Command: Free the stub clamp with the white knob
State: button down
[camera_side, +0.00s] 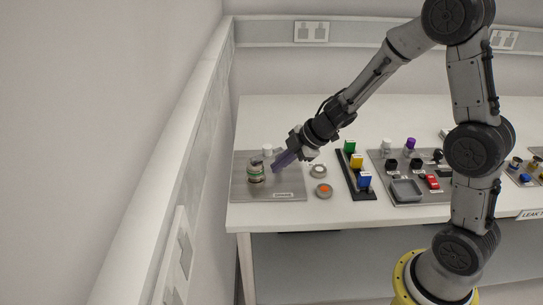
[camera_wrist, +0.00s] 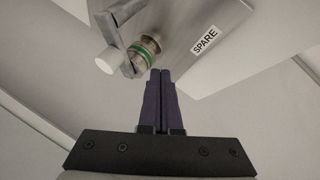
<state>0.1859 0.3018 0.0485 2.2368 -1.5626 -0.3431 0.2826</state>
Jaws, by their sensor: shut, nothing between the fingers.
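The stub (camera_side: 256,173) is a short metal cylinder with a green band, standing on the left grey plate. It also shows in the wrist view (camera_wrist: 146,50), with a grey metal clamp (camera_wrist: 112,30) around or against it. A white knob (camera_wrist: 108,60) sits beside the clamp in the wrist view; a white piece (camera_side: 267,150) shows just behind the stub in the side view. My gripper (camera_side: 277,165) is shut and empty, its dark purple fingers just right of the stub. In the wrist view the fingertips (camera_wrist: 160,72) appear close to the stub; I cannot tell whether they touch.
The left plate (camera_side: 290,184) bears a SPARE label (camera_wrist: 205,40). To its right are a round grey part (camera_side: 318,171), one with an orange centre (camera_side: 324,190), and a black rack (camera_side: 349,180) with green, yellow and blue blocks. Another plate farther right holds several small parts.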

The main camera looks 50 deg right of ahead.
aim_at(261, 162)
jog(key=shift+w+d, duration=0.3)
jog(key=shift+w, duration=0.65)
jog(key=shift+w+d, duration=0.25)
jog(key=shift+w, duration=0.7)
jog(key=shift+w+a+m+h, duration=0.15)
jog(key=shift+w+m+h, duration=0.25)
jog(key=shift+m, duration=0.4)
jog(key=shift+s+a, duration=0.25)
jog(key=shift+s, duration=0.35)
jog(key=shift+s+a, duration=0.25)
jog(key=shift+s, duration=0.4)
jog(key=shift+s+a, duration=0.25)
jog(key=shift+s, duration=0.35)
jog(key=v, duration=1)
jog(key=shift+s+d, duration=0.1)
jog(key=shift+d, duration=0.05)
